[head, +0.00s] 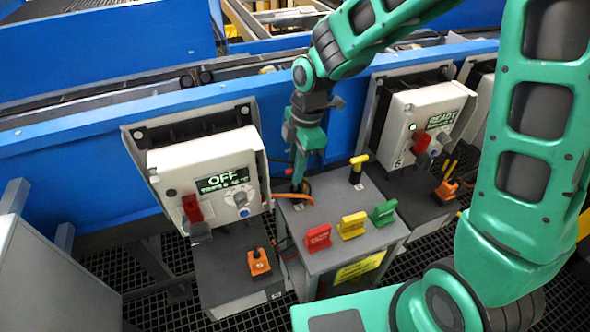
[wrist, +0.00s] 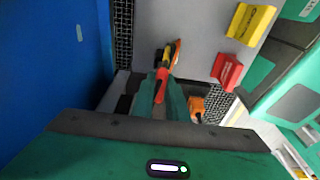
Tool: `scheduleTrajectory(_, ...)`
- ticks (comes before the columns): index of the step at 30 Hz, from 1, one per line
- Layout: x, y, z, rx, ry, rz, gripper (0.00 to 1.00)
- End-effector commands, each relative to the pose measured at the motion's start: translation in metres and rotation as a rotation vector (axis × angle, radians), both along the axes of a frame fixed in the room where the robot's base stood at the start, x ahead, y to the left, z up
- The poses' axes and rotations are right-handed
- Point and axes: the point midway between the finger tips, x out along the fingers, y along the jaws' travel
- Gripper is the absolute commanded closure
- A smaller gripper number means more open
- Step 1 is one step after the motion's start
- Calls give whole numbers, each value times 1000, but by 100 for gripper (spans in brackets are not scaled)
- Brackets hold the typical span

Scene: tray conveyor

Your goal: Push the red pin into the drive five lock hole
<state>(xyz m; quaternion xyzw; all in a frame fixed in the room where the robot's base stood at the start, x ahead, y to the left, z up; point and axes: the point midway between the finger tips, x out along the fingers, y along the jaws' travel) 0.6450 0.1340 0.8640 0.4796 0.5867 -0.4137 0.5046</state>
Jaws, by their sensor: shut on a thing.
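My gripper (head: 299,187) points down at the back left corner of the grey stand (head: 345,262). In the wrist view its green fingers (wrist: 161,102) are shut on the red pin (wrist: 161,80), whose red part shows between them. In the head view the fingers mostly hide the pin. The left drive box (head: 205,166) reads OFF and has a red handle. I cannot make out a lock hole.
An upright yellow-topped pin (head: 357,168) stands on the stand. Red (head: 317,237), yellow (head: 352,225) and green (head: 384,212) tags stand along its front. An orange switch (head: 259,262) is on the left ledge. A blue conveyor wall (head: 80,180) runs behind.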

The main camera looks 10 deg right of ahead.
Motion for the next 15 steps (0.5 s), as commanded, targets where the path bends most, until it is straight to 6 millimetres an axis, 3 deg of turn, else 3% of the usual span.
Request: scheduleTrajectory(15, 1, 0, 14, 1, -1, 0, 100)
